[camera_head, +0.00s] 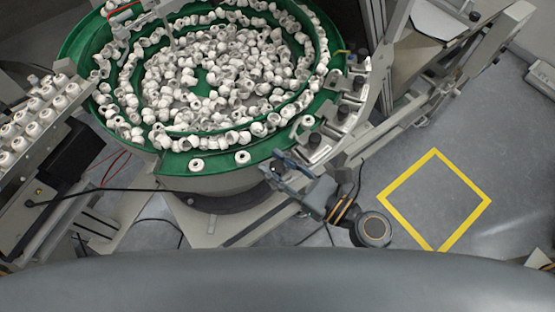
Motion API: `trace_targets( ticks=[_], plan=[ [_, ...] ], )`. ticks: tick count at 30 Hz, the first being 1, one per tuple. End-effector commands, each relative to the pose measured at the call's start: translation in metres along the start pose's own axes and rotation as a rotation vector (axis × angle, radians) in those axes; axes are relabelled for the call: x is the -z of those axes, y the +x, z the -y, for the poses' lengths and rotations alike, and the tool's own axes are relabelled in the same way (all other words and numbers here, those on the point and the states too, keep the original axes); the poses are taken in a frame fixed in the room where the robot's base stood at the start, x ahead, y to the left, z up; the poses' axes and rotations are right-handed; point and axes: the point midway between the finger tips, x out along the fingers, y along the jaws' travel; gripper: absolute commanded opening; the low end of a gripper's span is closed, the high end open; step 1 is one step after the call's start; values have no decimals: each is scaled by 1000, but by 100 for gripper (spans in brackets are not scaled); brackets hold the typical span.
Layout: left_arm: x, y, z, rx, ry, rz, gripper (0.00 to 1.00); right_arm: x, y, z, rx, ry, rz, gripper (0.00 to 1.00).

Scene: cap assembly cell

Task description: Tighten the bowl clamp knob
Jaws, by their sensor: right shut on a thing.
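The green feeder bowl (172,165) is full of white caps and stands at the upper middle of the head view. My right gripper (274,167) reaches in from the lower right to the bowl's front right rim. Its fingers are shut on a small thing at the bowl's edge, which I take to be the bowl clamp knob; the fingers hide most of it. How tight the knob is cannot be seen. My left gripper is not in view.
Black knobs on brackets, one of them here (343,112), line the bowl's right side near my right gripper. A yellow square (434,152) marks clear floor at the right. Cables lie below the bowl.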

Motion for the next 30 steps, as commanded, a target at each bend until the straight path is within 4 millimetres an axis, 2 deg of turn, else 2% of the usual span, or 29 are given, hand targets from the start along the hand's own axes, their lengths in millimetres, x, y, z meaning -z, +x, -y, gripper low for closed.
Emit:
trace_targets(
  ticks=[5, 15, 24, 30],
  plan=[
    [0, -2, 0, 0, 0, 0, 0, -1, 0, -1, 174, 6, 4, 0],
    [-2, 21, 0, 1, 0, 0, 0, 3, 0, 0, 479, 7, 4, 0],
    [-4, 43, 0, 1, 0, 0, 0, 1, 1, 0, 657, 1, 5, 0],
    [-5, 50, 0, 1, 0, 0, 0, 0, 0, 0, 719, 1, 5, 0]
  ],
)
